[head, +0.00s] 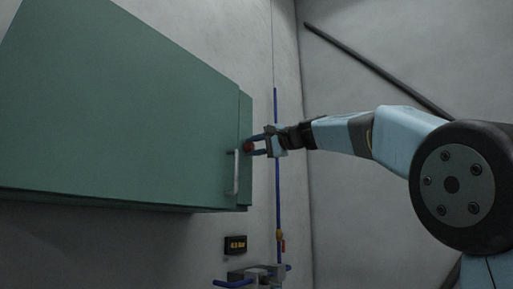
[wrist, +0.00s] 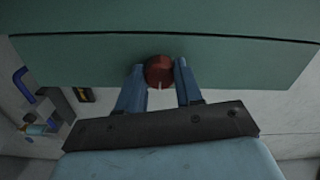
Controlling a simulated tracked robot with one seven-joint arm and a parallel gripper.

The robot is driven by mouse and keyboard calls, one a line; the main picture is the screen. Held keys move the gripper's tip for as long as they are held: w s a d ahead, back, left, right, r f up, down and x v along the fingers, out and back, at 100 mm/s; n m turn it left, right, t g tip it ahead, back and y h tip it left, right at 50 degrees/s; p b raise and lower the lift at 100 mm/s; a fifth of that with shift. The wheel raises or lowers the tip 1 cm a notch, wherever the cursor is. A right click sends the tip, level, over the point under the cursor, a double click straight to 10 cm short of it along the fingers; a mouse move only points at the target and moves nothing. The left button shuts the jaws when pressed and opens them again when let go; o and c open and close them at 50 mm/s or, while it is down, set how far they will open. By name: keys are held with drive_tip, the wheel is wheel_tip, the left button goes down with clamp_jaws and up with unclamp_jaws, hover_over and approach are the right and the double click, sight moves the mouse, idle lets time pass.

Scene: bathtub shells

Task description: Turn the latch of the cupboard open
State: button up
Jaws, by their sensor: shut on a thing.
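The green cupboard (head: 120,110) hangs on the wall in the left half of the head view. Its narrow front face (wrist: 90,60) fills the upper part of the wrist view. The latch is a round dark red knob (wrist: 159,71) on that face, with a small pale mark at its lower edge. In the head view the latch (head: 248,147) is partly hidden by my fingers. My gripper (wrist: 160,78) has its two blue fingers on either side of the knob, shut on it. In the head view my gripper (head: 257,146) reaches the cupboard from the right.
A pale bar handle (head: 236,172) stands on the cupboard just below and left of the latch. A blue pipe (head: 277,200) runs down the wall behind my gripper. A small display (head: 235,245) and pipe fittings (head: 257,274) are below. A dark diagonal bar (head: 375,68) crosses the right wall.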

drive_tip(key=shift+w, duration=0.1)
drive_tip(key=o, duration=1)
drive_tip(key=shift+o, duration=0.2)
drive_tip(key=shift+d, duration=0.1)
drive_tip(key=v, duration=1.3)
drive_tip(key=shift+s+d, duration=0.2)
drive_tip(key=shift+s, duration=0.05)
drive_tip(key=shift+f, duration=0.2)
drive_tip(key=s+d+f+n+g+h, duration=0.1)
drive_tip(key=s+d+f+h, duration=0.2)
drive_tip(key=s+f, duration=0.5)
drive_tip(key=s+d+f+n+g+h, duration=0.2)
drive_tip(key=s+d+f+h, duration=0.2)
drive_tip(key=f, duration=2.2)
drive_tip(key=s+d+f+n+g+h, duration=0.2)
drive_tip(key=s+f+h, duration=0.5)
drive_tip(key=s+f, duration=0.5)
wheel_tip(320, 180, down, 6)
drive_tip(key=shift+s+d+r, duration=0.2)
drive_tip(key=shift+s+d, duration=0.2)
drive_tip(key=shift+d, duration=0.4)
drive_tip(key=shift+s+f, duration=0.1)
drive_tip(key=shift+f, duration=0.1)
drive_tip(key=shift+c, duration=0.3)
